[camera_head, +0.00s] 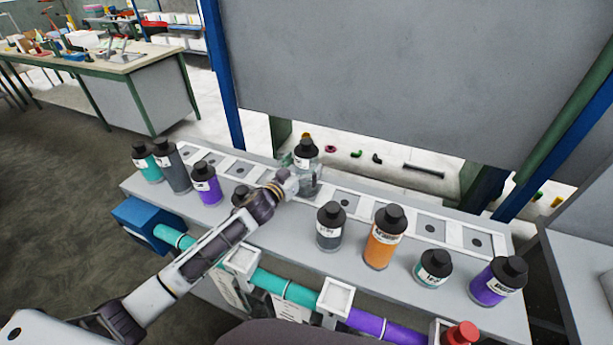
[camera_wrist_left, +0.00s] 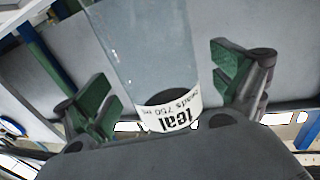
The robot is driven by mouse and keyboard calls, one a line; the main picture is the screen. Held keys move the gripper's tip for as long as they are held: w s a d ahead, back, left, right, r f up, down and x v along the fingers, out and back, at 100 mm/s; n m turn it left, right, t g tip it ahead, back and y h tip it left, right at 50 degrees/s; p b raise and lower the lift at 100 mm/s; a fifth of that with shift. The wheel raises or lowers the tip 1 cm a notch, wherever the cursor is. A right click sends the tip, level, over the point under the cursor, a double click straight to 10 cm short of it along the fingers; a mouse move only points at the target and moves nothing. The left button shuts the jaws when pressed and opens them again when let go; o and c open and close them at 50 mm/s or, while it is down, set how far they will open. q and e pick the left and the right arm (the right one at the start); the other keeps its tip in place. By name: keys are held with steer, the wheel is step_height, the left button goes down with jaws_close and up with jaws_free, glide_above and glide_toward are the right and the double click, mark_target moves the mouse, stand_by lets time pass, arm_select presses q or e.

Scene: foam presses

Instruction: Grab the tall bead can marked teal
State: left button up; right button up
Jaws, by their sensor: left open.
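A tall can with a clear greyish body and black cap (camera_head: 306,150) stands upright on the bench rail. In the left wrist view its label (camera_wrist_left: 170,110) reads "teal", upside down, with "beads 750 ml". My left gripper (camera_head: 290,182) is at the can's near side in the head view. In the left wrist view the open green-padded fingers (camera_wrist_left: 165,88) lie on either side of the can, with a gap visible on each side. My right gripper is not in view.
Left of my arm stand a teal can (camera_head: 151,170), a tall dark can (camera_head: 179,178) and a purple can (camera_head: 209,192). Right of it stand a grey can (camera_head: 328,239), an orange can (camera_head: 380,250), a small teal can (camera_head: 430,276) and another purple can (camera_head: 490,290). A grey panel (camera_head: 400,70) rises behind.

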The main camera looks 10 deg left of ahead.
mark_target(307, 140)
arm_select(q)
steer(key=shift+x, duration=1.1)
steer(key=c, duration=1.9)
steer(key=shift+r, duration=0.1)
steer(key=shift+r, duration=4.95)
